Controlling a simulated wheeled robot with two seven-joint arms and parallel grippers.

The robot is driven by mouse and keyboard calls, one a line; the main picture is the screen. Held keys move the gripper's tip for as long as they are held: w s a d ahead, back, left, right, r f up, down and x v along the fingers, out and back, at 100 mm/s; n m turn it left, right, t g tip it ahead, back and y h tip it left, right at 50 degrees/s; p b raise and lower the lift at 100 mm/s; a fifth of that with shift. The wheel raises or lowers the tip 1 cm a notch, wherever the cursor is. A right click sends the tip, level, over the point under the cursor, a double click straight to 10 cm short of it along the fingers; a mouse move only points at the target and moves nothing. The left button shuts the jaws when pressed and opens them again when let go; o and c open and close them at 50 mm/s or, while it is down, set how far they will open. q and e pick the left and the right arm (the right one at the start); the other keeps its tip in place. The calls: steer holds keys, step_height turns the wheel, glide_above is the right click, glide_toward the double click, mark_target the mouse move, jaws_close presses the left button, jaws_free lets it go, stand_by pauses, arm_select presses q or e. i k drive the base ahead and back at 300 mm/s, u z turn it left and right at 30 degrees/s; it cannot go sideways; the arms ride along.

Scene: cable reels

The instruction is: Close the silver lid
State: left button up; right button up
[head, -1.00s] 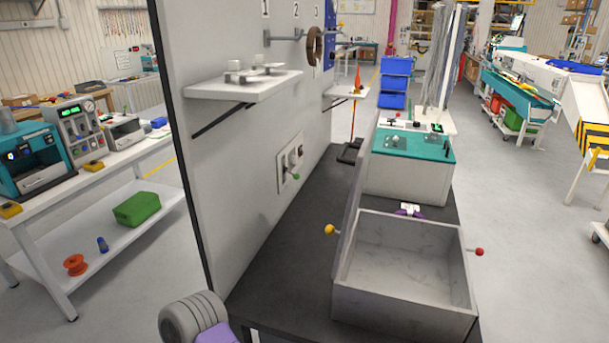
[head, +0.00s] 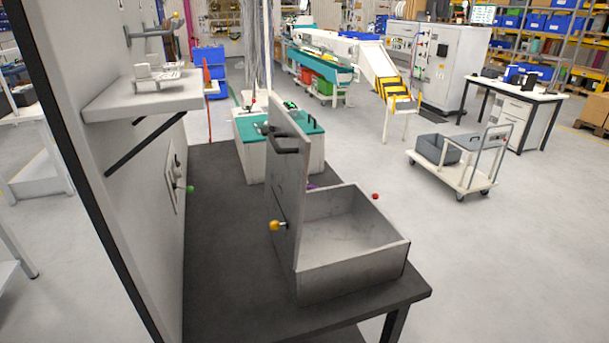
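The silver lid (head: 287,185) stands open and upright along the left side of an open metal box (head: 350,268). A dark handle (head: 286,143) is on the lid's left face near its top. A yellow knob (head: 275,225) sticks out on the left of the lid near its lower edge. A red knob (head: 375,196) shows beyond the box's right wall. The inside of the box looks empty. Neither of my grippers shows in the head view.
The box stands on a dark table (head: 225,270) near its right front corner. A white panel (head: 125,200) with a shelf (head: 142,94) and a green-tipped lever (head: 189,188) rises at left. A teal-topped unit (head: 250,128) is behind. Open floor lies right; a cart (head: 455,172) stands there.

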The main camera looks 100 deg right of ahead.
mark_target(288, 150)
steer(key=z, duration=0.9)
steer(key=k, duration=0.4)
steer(key=z, duration=0.7)
